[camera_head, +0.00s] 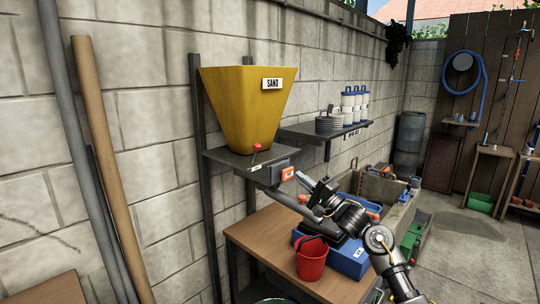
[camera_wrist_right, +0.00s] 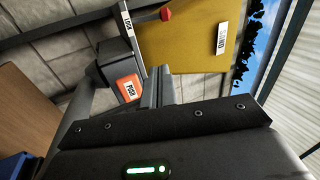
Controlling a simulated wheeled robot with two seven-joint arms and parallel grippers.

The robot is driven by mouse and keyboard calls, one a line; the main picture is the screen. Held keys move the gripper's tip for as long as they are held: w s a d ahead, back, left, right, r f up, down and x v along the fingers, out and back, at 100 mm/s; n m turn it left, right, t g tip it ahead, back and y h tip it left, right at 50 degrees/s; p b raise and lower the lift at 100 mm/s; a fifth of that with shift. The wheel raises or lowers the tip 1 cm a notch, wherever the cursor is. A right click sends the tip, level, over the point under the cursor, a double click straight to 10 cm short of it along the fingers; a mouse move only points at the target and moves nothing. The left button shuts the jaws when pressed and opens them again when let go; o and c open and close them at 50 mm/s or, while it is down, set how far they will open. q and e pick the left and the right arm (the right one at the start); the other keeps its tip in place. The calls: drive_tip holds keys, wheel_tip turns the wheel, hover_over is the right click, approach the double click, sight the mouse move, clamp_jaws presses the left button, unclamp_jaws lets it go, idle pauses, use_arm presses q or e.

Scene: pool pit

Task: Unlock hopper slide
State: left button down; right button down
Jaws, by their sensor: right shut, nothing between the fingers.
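A yellow hopper (camera_head: 247,108) with a SAND sign is on the wall at a grey metal plate (camera_head: 228,156). A small red knob (camera_head: 257,147) stands at the plate's front; it also shows in the right wrist view (camera_wrist_right: 166,14), near a white label strip (camera_wrist_right: 127,20). A grey box with an orange PUSH button (camera_head: 288,173) hangs at the plate's right end; the button also shows in the right wrist view (camera_wrist_right: 128,89). My right gripper (camera_head: 301,177) is shut and empty, its tips close beside the button; contact cannot be told. My left gripper is out of view.
Below is a wooden bench (camera_head: 262,231) with a red bucket (camera_head: 311,262) and a blue box (camera_head: 352,262). A wall shelf (camera_head: 322,133) with several white canisters is behind, right of the hopper. Poles (camera_head: 108,180) lean at the left.

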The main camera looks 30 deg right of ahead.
drive_tip(key=shift+d+r, duration=0.2)
drive_tip(key=shift+r, duration=0.5)
drive_tip(key=p, duration=0.3)
approach(255, 154)
drive_tip(key=w+d+r, duration=0.4)
drive_tip(key=shift+w+a+r+p, duration=0.15)
drive_tip(key=shift+w+a+p, duration=0.15)
drive_tip(key=shift+a, duration=0.5)
drive_tip(key=shift+w+a+r+p, duration=0.15)
drive_tip(key=shift+w+a+p, duration=0.15)
drive_tip(key=shift+a, duration=0.55)
drive_tip(key=shift+r, duration=0.15)
